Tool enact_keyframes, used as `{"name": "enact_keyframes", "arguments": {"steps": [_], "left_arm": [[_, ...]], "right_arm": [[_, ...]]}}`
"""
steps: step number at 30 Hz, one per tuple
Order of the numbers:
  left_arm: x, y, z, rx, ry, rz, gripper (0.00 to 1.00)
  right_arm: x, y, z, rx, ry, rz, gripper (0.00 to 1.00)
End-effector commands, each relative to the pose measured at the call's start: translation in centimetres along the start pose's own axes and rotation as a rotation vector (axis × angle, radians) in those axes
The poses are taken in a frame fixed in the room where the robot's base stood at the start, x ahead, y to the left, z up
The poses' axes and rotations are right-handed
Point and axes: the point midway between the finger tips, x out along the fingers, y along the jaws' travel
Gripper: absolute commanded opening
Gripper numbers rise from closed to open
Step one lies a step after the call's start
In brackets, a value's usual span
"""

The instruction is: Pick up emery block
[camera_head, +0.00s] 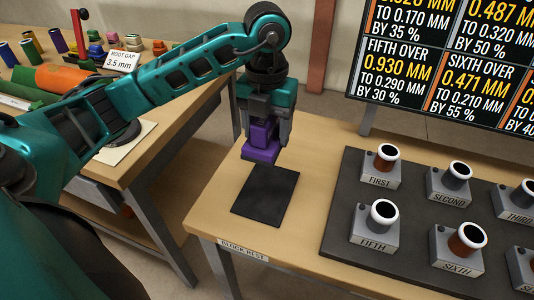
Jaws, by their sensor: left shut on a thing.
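The emery block (260,152) is purple and blocky, with a wider lower part. My left gripper (264,122) is shut on its upper part, fingers at either side. The block appears to be held just above the back edge of a dark square mat (266,196) on the wooden table; whether it touches the mat is hard to tell. A label reading "BLOCK REST" (242,249) is on the table's front edge. My right gripper is not in view.
A dark board (338,235) at right carries several grey pipe stands, including FIRST (380,172) and FIFTH (374,226). A text display (450,70) stands behind. Another table at left holds coloured cylinders and a "ROOT GAP 3.5 mm" card (122,61).

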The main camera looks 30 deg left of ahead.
Motion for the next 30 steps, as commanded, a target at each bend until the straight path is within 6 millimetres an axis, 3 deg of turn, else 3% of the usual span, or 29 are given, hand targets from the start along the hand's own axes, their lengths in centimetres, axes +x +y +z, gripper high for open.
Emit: {"name": "enact_keyframes", "arguments": {"steps": [3,15,30], "left_arm": [[-2.6,0.0,0.1,0.001,-0.004,-0.001,0.29],[-8.6,0.0,0.1,-0.001,-0.002,0.000,0.29],[-15.5,0.0,0.1,-0.001,-0.005,-0.001,0.29]], "right_arm": [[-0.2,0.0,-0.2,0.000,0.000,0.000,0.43],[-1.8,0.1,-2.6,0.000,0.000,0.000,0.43],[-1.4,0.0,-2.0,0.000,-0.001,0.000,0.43]]}}
